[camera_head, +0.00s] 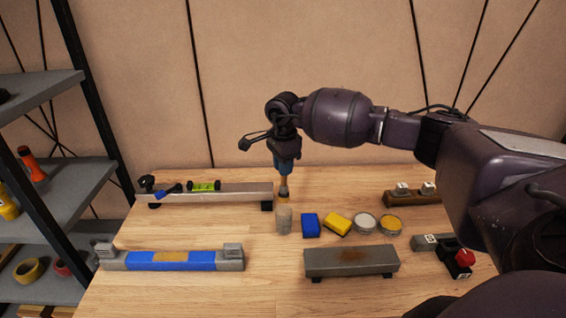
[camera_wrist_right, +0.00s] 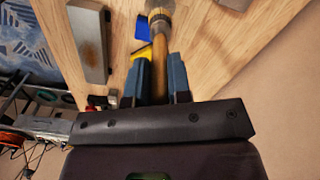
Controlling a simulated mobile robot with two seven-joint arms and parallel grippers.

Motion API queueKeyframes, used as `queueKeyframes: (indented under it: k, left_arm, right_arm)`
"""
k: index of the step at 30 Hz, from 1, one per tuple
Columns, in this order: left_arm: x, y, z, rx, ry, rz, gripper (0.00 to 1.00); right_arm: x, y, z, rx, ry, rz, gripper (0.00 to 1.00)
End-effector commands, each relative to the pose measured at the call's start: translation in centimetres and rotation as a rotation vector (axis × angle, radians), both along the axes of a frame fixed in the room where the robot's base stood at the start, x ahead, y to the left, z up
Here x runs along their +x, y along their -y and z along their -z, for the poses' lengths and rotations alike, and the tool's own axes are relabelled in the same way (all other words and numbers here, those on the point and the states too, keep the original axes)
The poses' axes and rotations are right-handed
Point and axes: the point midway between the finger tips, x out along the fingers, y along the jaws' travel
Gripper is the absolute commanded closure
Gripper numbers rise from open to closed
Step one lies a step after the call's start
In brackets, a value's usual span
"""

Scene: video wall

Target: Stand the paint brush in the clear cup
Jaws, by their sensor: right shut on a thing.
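My right gripper (camera_head: 284,166) points straight down above the table and is shut on the paint brush (camera_head: 283,190). The brush hangs upright with its head down, and its wooden handle (camera_wrist_right: 159,62) shows between the blue fingers in the right wrist view. The small clear cup (camera_head: 283,221) stands on the table directly below the brush head. The brush tip appears at or just above the cup's rim; I cannot tell whether it is inside. My left gripper is not in view.
A long rail (camera_head: 225,192) with small tools lies behind left. The table's middle left is clear.

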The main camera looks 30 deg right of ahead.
Motion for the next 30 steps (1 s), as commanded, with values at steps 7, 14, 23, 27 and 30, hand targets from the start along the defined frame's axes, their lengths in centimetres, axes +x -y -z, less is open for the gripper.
queueKeyframes:
  k: [7, 14, 23, 27, 30]
  left_arm:
    - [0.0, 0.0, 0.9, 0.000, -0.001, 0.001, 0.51]
    - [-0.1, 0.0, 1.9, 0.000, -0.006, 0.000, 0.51]
    - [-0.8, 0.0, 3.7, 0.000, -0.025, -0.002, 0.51]
    - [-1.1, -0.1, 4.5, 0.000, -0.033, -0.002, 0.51]
    - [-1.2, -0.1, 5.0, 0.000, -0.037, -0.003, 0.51]
  right_arm:
    - [0.0, 0.0, 1.8, 0.000, -0.001, 0.000, 1.00]
    - [0.0, 0.0, 3.3, 0.001, -0.001, 0.000, 1.00]
    - [0.0, 0.0, 5.3, 0.000, -0.002, -0.001, 1.00]
    - [0.0, 0.0, 6.1, 0.000, -0.002, -0.001, 1.00]
    - [0.0, 0.0, 6.8, 0.000, -0.002, -0.001, 1.00]
